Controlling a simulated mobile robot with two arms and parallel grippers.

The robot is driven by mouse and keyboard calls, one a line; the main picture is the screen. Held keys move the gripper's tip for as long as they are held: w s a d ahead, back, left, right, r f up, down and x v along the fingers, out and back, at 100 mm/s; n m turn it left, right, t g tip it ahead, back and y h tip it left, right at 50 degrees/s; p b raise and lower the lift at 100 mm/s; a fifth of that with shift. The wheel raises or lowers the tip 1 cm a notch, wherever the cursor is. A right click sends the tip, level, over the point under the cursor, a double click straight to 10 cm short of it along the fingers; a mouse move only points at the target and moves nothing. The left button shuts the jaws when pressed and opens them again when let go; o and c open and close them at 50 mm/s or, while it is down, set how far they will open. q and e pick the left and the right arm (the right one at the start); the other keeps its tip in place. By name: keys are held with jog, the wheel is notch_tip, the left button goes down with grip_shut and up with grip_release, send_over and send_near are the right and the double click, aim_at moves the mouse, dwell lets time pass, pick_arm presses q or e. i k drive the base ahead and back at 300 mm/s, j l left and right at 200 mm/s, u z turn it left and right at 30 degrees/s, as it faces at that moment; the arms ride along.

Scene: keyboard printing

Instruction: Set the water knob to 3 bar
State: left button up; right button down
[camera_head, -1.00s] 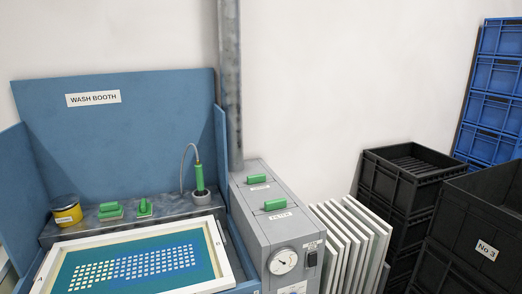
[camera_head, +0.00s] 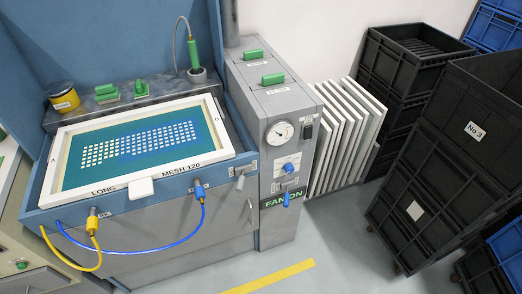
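A grey cabinet (camera_head: 268,99) stands right of the wash booth. Its front carries a round white pressure gauge (camera_head: 280,133); the needle reading is too small to tell. Below the gauge is a blue knob (camera_head: 288,167) with a small label beside it, likely the water knob. Neither of my grippers shows in the head view.
The booth holds a framed screen (camera_head: 140,150). A yellow hose (camera_head: 75,262) and a blue hose (camera_head: 160,250) hang at its front. White frames (camera_head: 345,135) lean right of the cabinet; black crates (camera_head: 440,180) stand further right. Floor before the cabinet is clear, with a yellow line (camera_head: 270,277).

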aim_at(289, 168)
jog(key=z, duration=0.7)
jog(key=k+j+z, duration=0.15)
jog(key=z, duration=0.3)
jog(key=k+j+z, duration=0.1)
jog(key=k+z, duration=0.15)
jog(key=z, duration=0.2)
